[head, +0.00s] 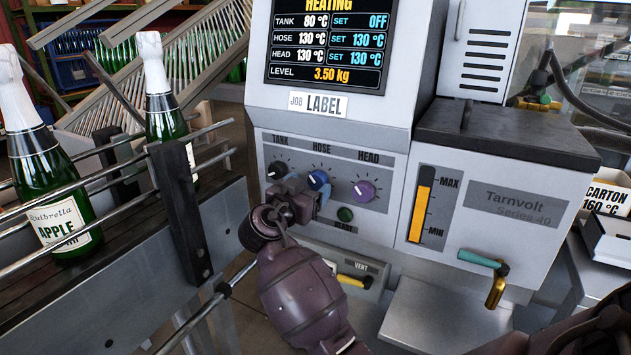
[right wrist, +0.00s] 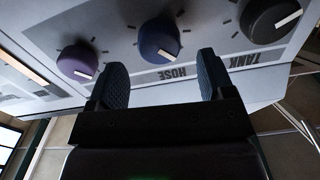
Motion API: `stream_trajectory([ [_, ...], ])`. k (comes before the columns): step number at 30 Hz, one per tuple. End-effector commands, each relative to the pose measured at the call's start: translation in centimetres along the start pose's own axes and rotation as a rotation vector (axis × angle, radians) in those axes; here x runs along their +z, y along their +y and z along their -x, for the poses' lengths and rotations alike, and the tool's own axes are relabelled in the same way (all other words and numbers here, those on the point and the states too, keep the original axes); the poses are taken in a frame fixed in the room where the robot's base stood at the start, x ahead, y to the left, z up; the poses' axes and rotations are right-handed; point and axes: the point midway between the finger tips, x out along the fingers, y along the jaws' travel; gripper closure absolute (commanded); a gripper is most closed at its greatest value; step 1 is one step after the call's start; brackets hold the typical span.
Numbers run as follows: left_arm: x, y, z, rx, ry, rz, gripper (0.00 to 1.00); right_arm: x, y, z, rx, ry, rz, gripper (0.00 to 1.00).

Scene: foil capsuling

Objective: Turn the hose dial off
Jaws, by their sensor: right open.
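The blue HOSE dial (head: 318,179) is the middle one of three knobs on the heater's sloped panel. My right gripper (head: 306,192) is just in front of it and partly covers it in the head view. In the right wrist view the HOSE dial (right wrist: 157,38) lies beyond the open fingers (right wrist: 160,82), roughly centred between them. The fingers appear apart from the dial, with nothing held. The display (head: 330,47) reads HOSE 130 °C, SET 130 °C; TANK SET reads OFF. My left gripper is not in view.
The black TANK dial (head: 277,170) and purple HEAD dial (head: 364,191) flank the HOSE dial closely. Left, bottles (head: 60,190) stand behind conveyor rails (head: 120,175). A teal-handled tap (head: 482,259) projects at right.

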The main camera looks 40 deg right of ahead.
Motion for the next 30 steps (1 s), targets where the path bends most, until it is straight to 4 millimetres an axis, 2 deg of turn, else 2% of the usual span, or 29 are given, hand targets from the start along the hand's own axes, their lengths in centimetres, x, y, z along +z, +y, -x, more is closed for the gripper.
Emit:
stream_trajectory([
  [3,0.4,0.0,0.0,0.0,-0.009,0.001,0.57,0.1,0.0,-1.9,0.001,0.001,0.003,0.25],
  [9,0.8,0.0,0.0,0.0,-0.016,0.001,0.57,0.1,0.0,-3.7,0.0,0.0,0.002,0.25],
  [21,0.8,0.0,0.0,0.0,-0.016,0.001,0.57,0.1,0.0,-4.2,-0.001,-0.001,0.001,0.27],
  [30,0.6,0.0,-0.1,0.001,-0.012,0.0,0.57,0.1,0.0,-4.2,-0.001,-0.001,0.001,0.73],
])
